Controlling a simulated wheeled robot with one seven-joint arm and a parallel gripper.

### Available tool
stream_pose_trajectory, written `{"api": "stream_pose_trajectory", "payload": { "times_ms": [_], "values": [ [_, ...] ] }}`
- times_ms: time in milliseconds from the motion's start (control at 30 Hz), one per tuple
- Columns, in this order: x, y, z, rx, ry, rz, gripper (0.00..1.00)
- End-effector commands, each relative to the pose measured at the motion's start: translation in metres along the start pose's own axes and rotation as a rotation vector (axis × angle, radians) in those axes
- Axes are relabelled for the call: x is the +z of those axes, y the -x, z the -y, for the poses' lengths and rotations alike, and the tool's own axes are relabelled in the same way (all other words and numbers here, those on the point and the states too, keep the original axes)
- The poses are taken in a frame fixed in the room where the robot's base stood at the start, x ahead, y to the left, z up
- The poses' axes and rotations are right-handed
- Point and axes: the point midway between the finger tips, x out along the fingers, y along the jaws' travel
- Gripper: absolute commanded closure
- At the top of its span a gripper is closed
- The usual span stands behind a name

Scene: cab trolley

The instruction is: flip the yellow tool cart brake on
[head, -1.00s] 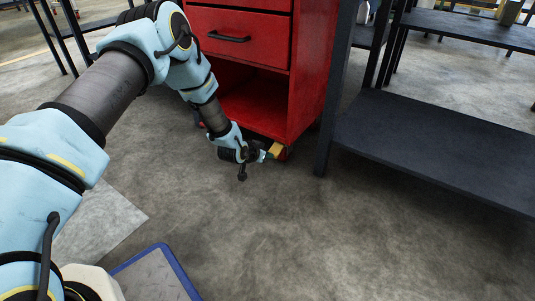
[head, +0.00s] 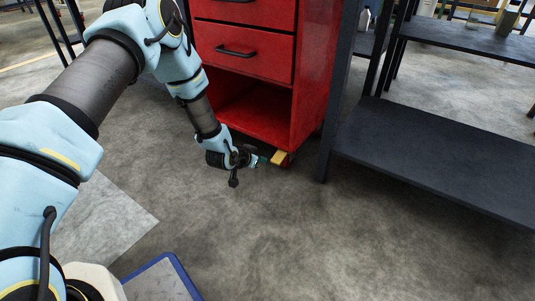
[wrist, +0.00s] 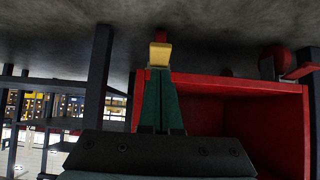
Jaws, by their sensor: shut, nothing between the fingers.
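The red tool cart (head: 305,75) stands in the upper middle of the head view, with drawers above an open lower bay. A yellow brake pedal (head: 279,157) sticks out low at its near right corner, by the caster. My gripper (head: 264,160) is low beside it, pointing right toward the pedal. In the wrist view the cart appears upside down. My green fingers (wrist: 160,72) are together and empty, with their tips right at the yellow pedal (wrist: 161,54) and partly overlapping it. I cannot tell whether they touch it. The caster behind the pedal is mostly hidden.
A dark metal shelf (head: 430,155) stands to the right of the cart, its leg (head: 322,150) close to the cart's corner. Another caster with a red pedal (wrist: 300,71) shows in the wrist view. The concrete floor in front is clear.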

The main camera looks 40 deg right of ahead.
Motion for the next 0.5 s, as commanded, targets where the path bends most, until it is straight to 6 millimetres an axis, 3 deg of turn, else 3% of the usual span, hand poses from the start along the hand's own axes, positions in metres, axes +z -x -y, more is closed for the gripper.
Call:
{"api": "stream_pose_trajectory", "payload": {
  "times_ms": [33,200,500],
  "values": [
    [-0.001,0.012,0.000,0.000,0.001,0.002,1.00],
    [0.006,0.031,0.001,-0.001,0.002,0.002,1.00],
    [0.009,0.037,0.000,-0.001,0.001,0.000,1.00]
  ]
}}
